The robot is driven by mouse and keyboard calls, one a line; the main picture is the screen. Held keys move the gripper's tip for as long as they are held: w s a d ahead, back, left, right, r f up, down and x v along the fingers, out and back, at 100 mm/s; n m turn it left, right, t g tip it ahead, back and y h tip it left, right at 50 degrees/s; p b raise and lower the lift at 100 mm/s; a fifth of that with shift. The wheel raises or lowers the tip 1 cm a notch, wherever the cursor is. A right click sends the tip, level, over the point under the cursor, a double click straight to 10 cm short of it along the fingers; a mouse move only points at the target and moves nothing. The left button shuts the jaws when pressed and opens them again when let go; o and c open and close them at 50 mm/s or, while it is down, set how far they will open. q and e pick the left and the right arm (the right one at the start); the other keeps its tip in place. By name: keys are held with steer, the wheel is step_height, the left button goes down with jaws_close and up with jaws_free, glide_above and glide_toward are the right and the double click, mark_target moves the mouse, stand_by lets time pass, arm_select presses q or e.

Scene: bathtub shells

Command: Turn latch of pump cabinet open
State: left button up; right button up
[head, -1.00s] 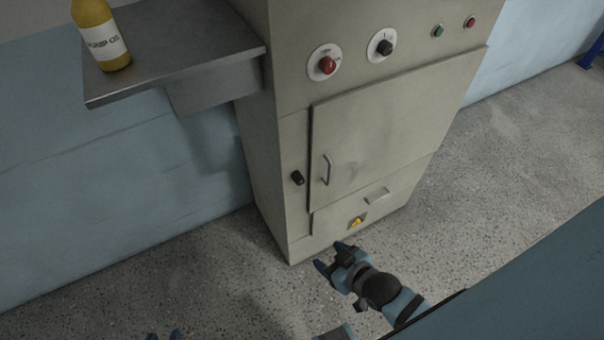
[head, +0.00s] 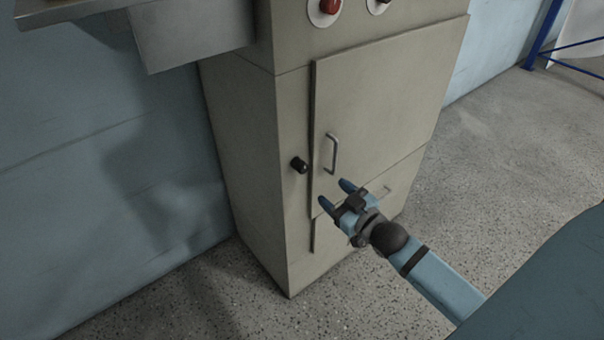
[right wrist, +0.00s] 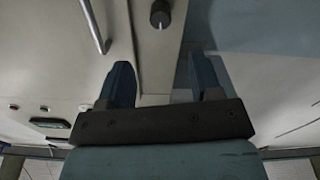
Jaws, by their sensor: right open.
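The pump cabinet (head: 250,150) is a beige metal box with a closed door (head: 375,110). Its latch (head: 299,165) is a small black knob on the front frame, left of the door edge. The latch also shows at the top of the right wrist view (right wrist: 160,14), with a short pale mark on it. My right gripper (head: 337,194) is open and empty, below and right of the latch in the head view and apart from it. Its two blue fingers (right wrist: 165,85) point toward the cabinet front in the wrist view. My left gripper is not in view.
A metal door handle (head: 332,153) stands out right of the latch, close to my right gripper. A grey shelf (head: 190,30) juts out at the upper left. A red knob (head: 328,6) sits above the door. The speckled floor (head: 510,150) right of the cabinet is clear.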

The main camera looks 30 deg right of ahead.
mark_target(305, 170)
steer(key=w, duration=0.3)
steer(key=w+b, duration=0.1)
steer(key=w, duration=0.3)
steer(key=w+a, duration=0.1)
steer(key=w, duration=0.3)
steer(key=shift+w+b, duration=0.1)
steer(key=shift+b, duration=0.25)
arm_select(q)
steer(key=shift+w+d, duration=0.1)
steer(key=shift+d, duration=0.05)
arm_select(e)
steer(key=shift+w, duration=0.7)
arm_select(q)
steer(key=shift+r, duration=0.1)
arm_select(e)
steer(key=shift+c, duration=0.4)
steer(key=c, duration=0.9)
steer(key=shift+o, duration=0.2)
